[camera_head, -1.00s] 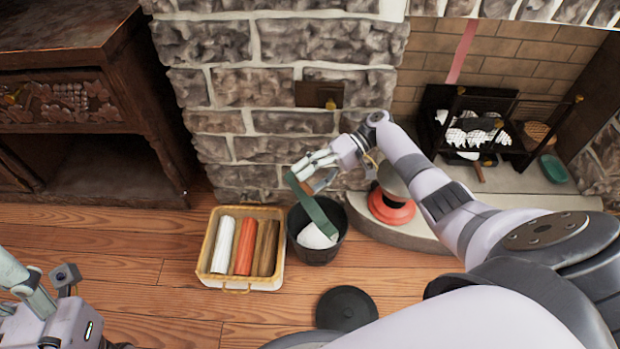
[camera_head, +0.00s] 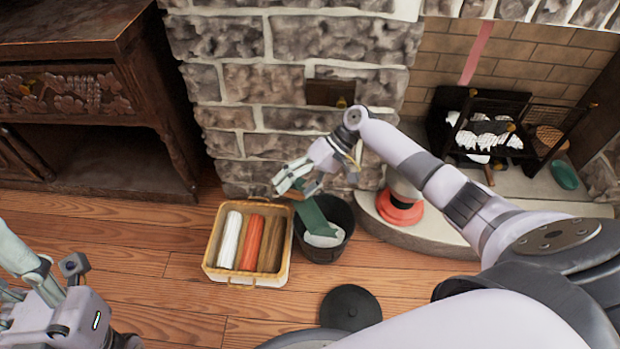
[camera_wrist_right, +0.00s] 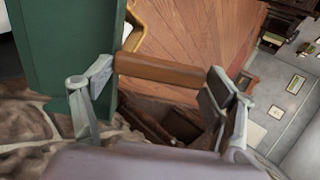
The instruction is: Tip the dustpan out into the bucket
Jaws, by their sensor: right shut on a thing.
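The green dustpan (camera_head: 314,216) slants down from my right gripper (camera_head: 294,184), its lower end at the mouth of the dark bucket (camera_head: 324,254). My right gripper is shut on the dustpan's brown handle, which lies across between the fingers (camera_wrist_right: 155,85) in the right wrist view. The green pan (camera_wrist_right: 62,50) shows at the left there. A pale grey-white heap (camera_head: 322,239) shows at the pan's lower end, inside the bucket mouth. I cannot tell how much is on the pan. My left gripper is at the lower left of the head view, its fingers unclear.
A wicker basket (camera_head: 212,262) with several rolls or logs stands left of the bucket. A round black lid (camera_head: 350,308) lies on the floor in front. A stone wall is behind, and a raised hearth (camera_head: 425,238) with a red-based object (camera_head: 400,212) is at the right.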

